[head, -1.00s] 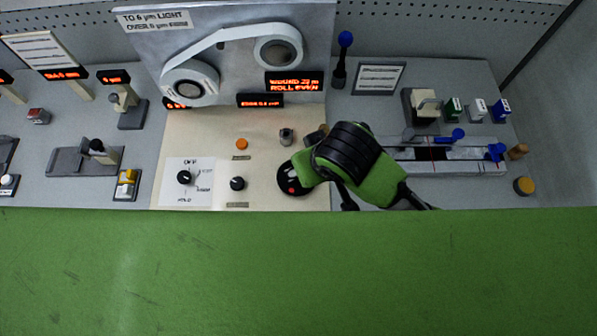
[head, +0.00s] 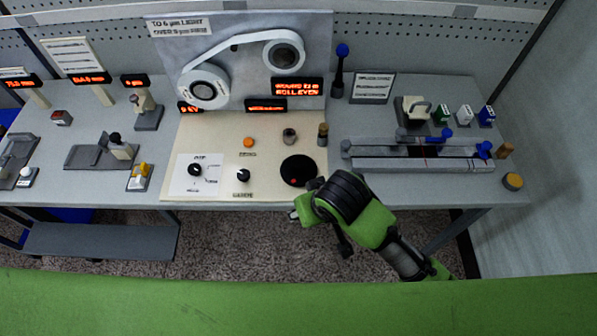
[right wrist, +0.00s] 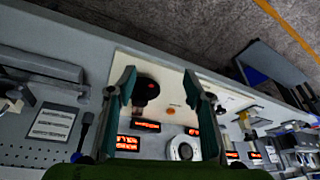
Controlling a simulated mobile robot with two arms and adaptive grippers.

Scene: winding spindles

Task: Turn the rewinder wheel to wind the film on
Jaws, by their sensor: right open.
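The rewinder wheel is a flat black disc (head: 299,170) with a red mark near its front edge, at the right front of the cream panel. It also shows in the right wrist view (right wrist: 147,88). The white film (head: 236,42) runs between a lower left reel (head: 203,90) and an upper right reel (head: 284,56). My right gripper (head: 301,207) is at the table's front edge, just in front of the wheel and apart from it. Its fingers (right wrist: 158,82) are spread and empty in the right wrist view. My left gripper is not in view.
An orange display (head: 297,87) reads as wound metres and "ROLL EVEN"; the number is blurred. Knobs (head: 243,176) stand left of the wheel, small posts (head: 323,134) behind it. A rail fixture (head: 420,164) lies to the right. Open floor (head: 240,240) shows in front of the table.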

